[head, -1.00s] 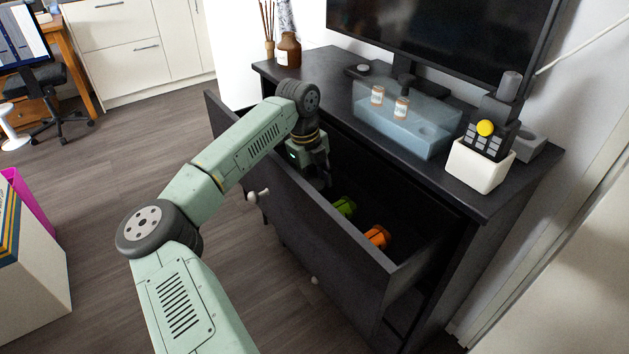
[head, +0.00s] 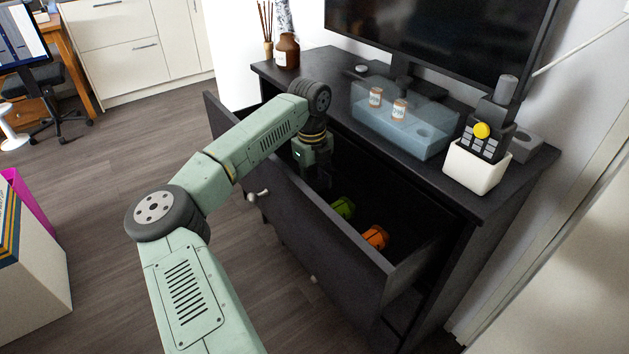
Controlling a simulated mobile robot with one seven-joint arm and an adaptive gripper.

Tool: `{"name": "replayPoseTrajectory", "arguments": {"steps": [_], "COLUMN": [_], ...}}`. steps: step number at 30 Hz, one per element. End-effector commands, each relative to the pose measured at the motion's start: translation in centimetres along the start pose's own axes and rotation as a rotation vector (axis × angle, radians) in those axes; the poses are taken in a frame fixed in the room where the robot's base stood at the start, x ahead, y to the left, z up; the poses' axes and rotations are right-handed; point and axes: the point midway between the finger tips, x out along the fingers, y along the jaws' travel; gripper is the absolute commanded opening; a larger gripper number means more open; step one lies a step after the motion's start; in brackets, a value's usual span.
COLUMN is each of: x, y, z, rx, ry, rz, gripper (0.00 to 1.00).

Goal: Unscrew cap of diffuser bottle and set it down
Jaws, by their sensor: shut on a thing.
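My gripper (head: 322,175) reaches down into the open drawer, near its far left end. Its fingers are dark against the dark drawer. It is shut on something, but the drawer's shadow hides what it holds. A brown bottle (head: 287,53) with a pale label stands upright at the far left of the dresser top, beside a holder with thin reeds (head: 267,47). I cannot tell whether the brown bottle is the diffuser bottle. No cap can be made out in my gripper.
The drawer front (head: 330,232) stands between my arm and the drawer inside. A green thing (head: 343,207) and an orange thing (head: 375,237) lie in the drawer. A clear blue box (head: 405,130) with two small jars, a white pot (head: 476,167) and a television occupy the dresser top.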

Motion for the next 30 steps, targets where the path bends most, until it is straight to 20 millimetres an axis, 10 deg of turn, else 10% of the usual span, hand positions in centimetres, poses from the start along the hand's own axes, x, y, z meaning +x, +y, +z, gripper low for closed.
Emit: {"name": "replayPoseTrajectory", "arguments": {"steps": [17,18,30], "x": [0.65,0.61,0.58], "y": [0.06,0.05,0.05], "z": [0.02,0.02,0.02], "rx": [0.000,0.000,0.000], "ry": [0.001,0.001,0.001], "rz": [-0.001,-0.001,-0.001], "gripper": [0.01,0.41,0.63]}}
